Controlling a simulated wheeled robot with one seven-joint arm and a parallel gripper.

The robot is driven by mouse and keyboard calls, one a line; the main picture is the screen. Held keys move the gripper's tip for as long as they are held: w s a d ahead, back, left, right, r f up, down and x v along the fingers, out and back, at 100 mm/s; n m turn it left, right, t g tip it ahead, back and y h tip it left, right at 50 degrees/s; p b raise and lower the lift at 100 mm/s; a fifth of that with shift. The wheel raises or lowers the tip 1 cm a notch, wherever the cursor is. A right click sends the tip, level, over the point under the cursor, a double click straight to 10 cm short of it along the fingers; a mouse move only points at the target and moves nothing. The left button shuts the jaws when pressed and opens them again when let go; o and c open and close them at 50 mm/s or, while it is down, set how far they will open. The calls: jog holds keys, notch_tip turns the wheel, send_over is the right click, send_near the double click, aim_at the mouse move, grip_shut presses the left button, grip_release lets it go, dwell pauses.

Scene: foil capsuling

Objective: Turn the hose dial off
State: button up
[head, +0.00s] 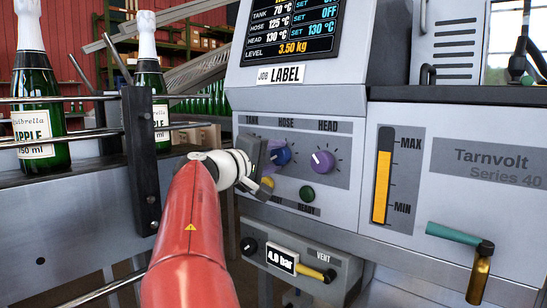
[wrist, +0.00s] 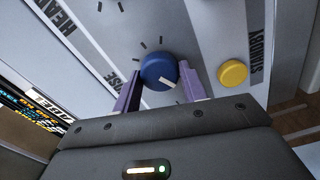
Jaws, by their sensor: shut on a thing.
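The blue hose dial (head: 281,153) is a round knob under the HOSE label on the grey machine panel. In the wrist view the blue dial (wrist: 157,72) sits between the two purple fingers of my gripper (wrist: 158,86), which is shut on it. Its white pointer mark points to the lower right of that view. In the head view my gripper (head: 268,160) reaches the panel from the left and hides the tank dial's place. The display (head: 292,27) reads HOSE 125 °C, with OFF as its set value.
The purple head dial (head: 322,162) is just right of the hose dial. Below are a yellow button (head: 267,182) and a green button (head: 306,194). A lever with a teal handle (head: 453,234) is at lower right. Bottles (head: 36,100) stand behind rails at left.

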jog(key=o, duration=1)
jog(key=b+v, duration=0.1)
jog(key=v, duration=0.6)
jog(key=shift+s+a, duration=0.25)
jog(key=shift+s, duration=0.1)
